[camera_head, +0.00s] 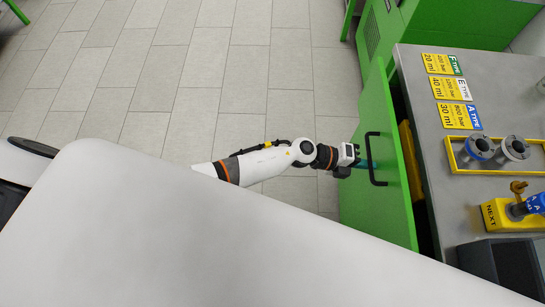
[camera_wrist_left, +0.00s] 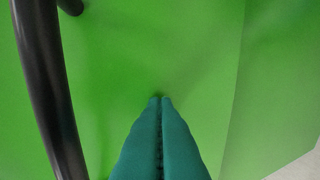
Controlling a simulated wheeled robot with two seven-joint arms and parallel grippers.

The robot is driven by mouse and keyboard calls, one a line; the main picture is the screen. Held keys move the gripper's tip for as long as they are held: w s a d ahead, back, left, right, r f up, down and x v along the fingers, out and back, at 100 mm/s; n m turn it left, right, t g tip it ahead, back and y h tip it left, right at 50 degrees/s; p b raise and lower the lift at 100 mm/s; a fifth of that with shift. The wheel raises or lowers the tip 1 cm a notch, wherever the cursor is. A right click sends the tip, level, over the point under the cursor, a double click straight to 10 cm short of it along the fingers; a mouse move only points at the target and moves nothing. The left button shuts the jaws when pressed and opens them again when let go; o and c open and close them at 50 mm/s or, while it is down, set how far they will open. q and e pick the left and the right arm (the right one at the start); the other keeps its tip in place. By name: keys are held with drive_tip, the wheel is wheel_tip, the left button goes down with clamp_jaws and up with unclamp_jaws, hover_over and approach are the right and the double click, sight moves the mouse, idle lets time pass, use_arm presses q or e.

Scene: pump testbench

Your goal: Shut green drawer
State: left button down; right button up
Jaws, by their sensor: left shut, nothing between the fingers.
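The green drawer (camera_head: 387,165) stands partly pulled out from the green bench, with a dark gap behind its front panel. Its black bar handle (camera_head: 371,158) is on the front. My left gripper (camera_head: 371,164) is at the drawer front by the handle. In the left wrist view its teal fingers (camera_wrist_left: 160,102) are shut and empty, with their tips at or very close to the green panel (camera_wrist_left: 120,60). The handle (camera_wrist_left: 48,90) runs along the left of that view, beside the fingers and not between them. My right gripper is not in view.
The grey bench top (camera_head: 440,130) carries yellow type labels (camera_head: 446,88), a yellow frame (camera_head: 462,165) with metal flanged parts and a yellow block (camera_head: 497,215). A dark bin (camera_head: 500,262) stands at the front right. Tiled floor (camera_head: 200,85) lies free left of the bench.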

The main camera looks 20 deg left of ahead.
sight(379, 163)
use_arm(q)
drive_tip(key=d, duration=0.1)
drive_tip(key=w+d, duration=0.1)
drive_tip(key=d, duration=0.2)
drive_tip(key=shift+w+d, duration=0.1)
drive_tip(key=shift+w, duration=0.15)
drive_tip(key=shift+d, duration=0.15)
drive_tip(key=shift+r, duration=0.15)
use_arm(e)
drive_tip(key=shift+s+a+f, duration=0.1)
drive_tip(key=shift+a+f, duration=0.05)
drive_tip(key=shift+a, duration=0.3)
use_arm(q)
drive_tip(key=shift+d+r, duration=0.15)
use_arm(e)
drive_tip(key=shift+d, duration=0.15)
